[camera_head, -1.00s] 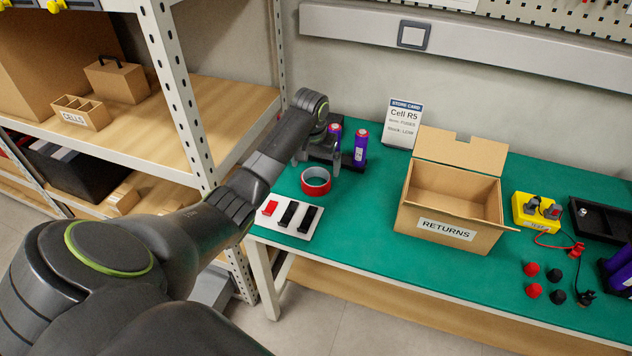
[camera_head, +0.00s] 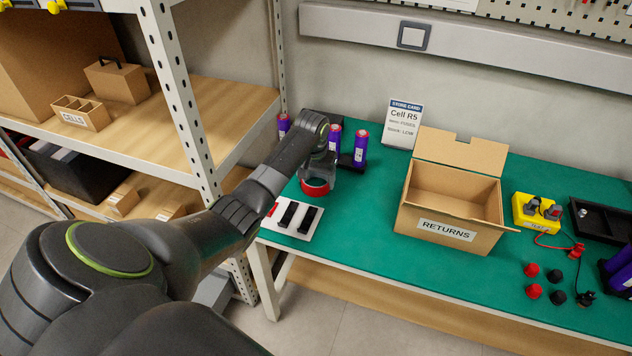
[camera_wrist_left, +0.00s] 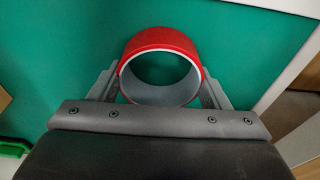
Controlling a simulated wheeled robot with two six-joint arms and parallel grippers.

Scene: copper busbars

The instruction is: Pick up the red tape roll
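The red tape roll (camera_head: 316,188) lies flat on the green workbench, behind the white strip with the red and black pieces. It also shows in the left wrist view (camera_wrist_left: 160,40), with its pale inner ring open to the camera. My left gripper (camera_head: 319,172) is down at the roll and partly covers it in the head view. In the left wrist view my left gripper (camera_wrist_left: 161,78) is spread wide, with one finger on each side of the roll. Whether the fingers touch it is unclear. My right gripper is not in view.
A white strip (camera_head: 297,229) with small red and black pieces lies just in front. Purple cells (camera_head: 360,149) stand close behind the gripper. A cardboard returns box (camera_head: 447,233) stands to the right. A metal shelf post (camera_head: 180,100) rises at left.

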